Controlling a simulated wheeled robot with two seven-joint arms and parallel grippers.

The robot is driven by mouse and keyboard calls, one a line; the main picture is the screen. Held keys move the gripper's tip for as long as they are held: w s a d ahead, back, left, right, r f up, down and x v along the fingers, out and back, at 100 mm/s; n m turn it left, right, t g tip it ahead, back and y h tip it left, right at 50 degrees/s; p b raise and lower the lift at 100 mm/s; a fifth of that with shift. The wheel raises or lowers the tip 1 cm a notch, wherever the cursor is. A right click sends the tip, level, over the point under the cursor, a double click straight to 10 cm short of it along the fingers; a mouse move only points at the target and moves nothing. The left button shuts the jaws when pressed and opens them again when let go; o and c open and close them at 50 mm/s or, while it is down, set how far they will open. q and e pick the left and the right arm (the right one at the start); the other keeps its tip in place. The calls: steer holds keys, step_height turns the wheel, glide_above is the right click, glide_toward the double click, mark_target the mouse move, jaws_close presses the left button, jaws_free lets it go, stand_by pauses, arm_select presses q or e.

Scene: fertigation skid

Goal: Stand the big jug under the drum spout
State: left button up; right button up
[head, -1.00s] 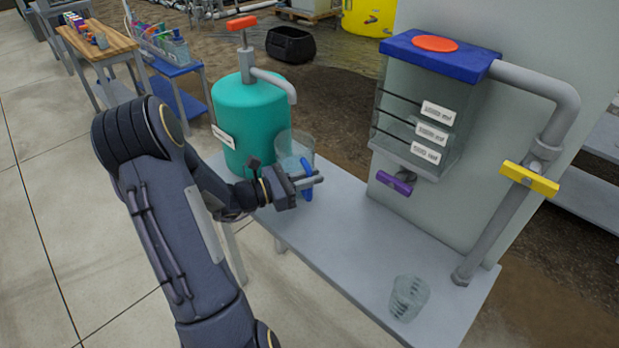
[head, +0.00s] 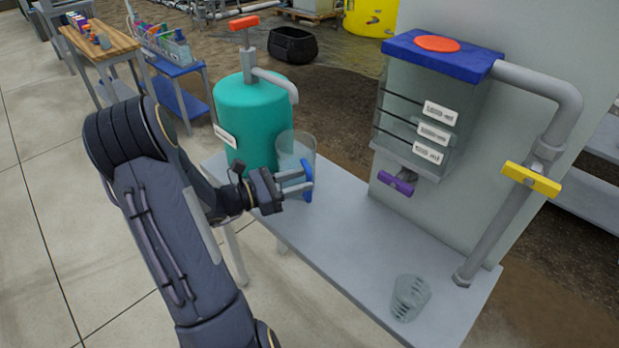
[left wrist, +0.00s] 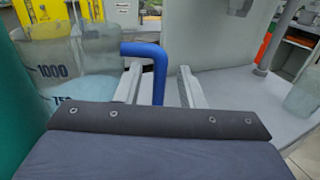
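The big jug (head: 301,148) is clear, with a blue handle, and stands upright on the grey bench beside the teal drum (head: 246,125). The drum's grey spout (head: 280,82) ends above the jug's mouth in the head view. In the left wrist view the jug (left wrist: 80,65) shows volume marks, and its blue handle (left wrist: 158,72) lies between my parted fingers. My left gripper (head: 299,181) is open around the handle, with a clear gap on the right finger's side (left wrist: 160,82). The jug's base is partly hidden by the gripper. My right gripper is out of view.
A small clear beaker (head: 410,297) stands at the bench's near right end. A clear tank (head: 425,115) with a purple valve handle (head: 398,183) and a grey pipe with a yellow handle (head: 531,179) are at the right. The middle of the bench (head: 350,235) is clear.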

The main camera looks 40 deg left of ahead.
arm_select(q)
steer(key=v, duration=0.8)
steer(key=s+d+r+m+g+h, duration=0.1)
steer(key=d+r+m+g+h, duration=0.1)
steer(key=d+m+g, duration=0.55)
steer(key=s+d+r+m+g+h, duration=0.15)
steer(key=d+m, duration=0.35)
steer(key=d, duration=0.5)
steer(key=s+d+m+g+y, duration=0.1)
steer(key=s+d+m+y, duration=0.5)
steer(key=m, duration=1)
steer(key=shift+s+f+y, duration=0.15)
steer(key=shift+s+y, duration=0.8)
steer(key=shift+s, duration=0.25)
steer(key=shift+d, duration=0.1)
